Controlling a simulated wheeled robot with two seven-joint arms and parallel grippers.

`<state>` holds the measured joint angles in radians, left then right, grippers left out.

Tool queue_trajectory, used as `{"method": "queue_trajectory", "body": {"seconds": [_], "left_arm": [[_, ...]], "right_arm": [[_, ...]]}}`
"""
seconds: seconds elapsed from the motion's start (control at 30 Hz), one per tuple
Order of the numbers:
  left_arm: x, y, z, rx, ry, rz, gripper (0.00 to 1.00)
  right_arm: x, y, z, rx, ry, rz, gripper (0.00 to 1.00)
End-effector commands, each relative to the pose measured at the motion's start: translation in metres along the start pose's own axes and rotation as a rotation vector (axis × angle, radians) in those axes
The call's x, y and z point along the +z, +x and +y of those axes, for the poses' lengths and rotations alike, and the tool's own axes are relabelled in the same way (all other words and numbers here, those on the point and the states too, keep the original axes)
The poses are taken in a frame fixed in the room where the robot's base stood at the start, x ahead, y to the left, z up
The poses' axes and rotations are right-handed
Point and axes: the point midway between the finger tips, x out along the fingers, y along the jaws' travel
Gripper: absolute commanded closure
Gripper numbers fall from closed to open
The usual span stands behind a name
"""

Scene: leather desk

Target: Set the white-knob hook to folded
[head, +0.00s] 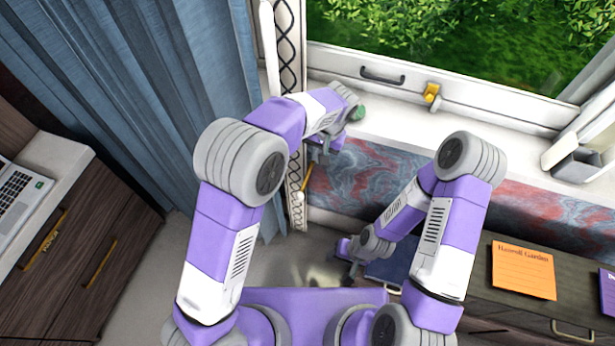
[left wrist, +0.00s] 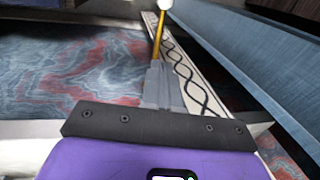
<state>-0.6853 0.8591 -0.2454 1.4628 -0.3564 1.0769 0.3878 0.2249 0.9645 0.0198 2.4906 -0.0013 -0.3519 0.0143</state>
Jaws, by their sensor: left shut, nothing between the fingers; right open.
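The white-knob hook shows in the left wrist view as a yellow rod (left wrist: 158,38) with a round white knob (left wrist: 165,4) at its far end. In the head view its yellow rod (head: 307,177) slants down from my left gripper (head: 312,158), beside the patterned strip, with the white knob (head: 300,196) at the lower end. My left gripper is shut and empty; its fingertips (left wrist: 158,64) are at the near end of the rod. I cannot tell whether they touch it; the rod's mount is hidden. My right gripper (head: 349,276) is open, low by the dark blue item, away from the hook.
The patterned strip (left wrist: 178,66) runs beside the blue curtain (head: 150,90). The marbled red-blue panel (head: 365,180) lies below the white sill. A window with a yellow latch (head: 432,92) is behind. An orange book (head: 523,270) lies on the dark wooden cabinet at right.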

Motion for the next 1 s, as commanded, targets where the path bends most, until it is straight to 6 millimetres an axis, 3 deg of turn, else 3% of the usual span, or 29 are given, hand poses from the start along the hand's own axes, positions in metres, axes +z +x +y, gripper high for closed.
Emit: {"method": "queue_trajectory", "body": {"seconds": [0.27, 0.43, 1.0], "left_arm": [[0.000, 0.000, 0.000, 0.000, 0.000, -0.001, 1.00], [0.000, 0.011, 0.000, 0.000, 0.001, -0.002, 1.00], [0.001, 0.121, 0.000, -0.001, 0.001, -0.004, 1.00]], "right_arm": [[0.000, 0.000, 0.000, 0.000, 0.000, 0.000, 0.51], [0.000, 0.003, 0.001, 0.000, 0.000, 0.000, 0.51], [-0.001, 0.029, 0.011, 0.000, 0.000, 0.000, 0.51]]}}
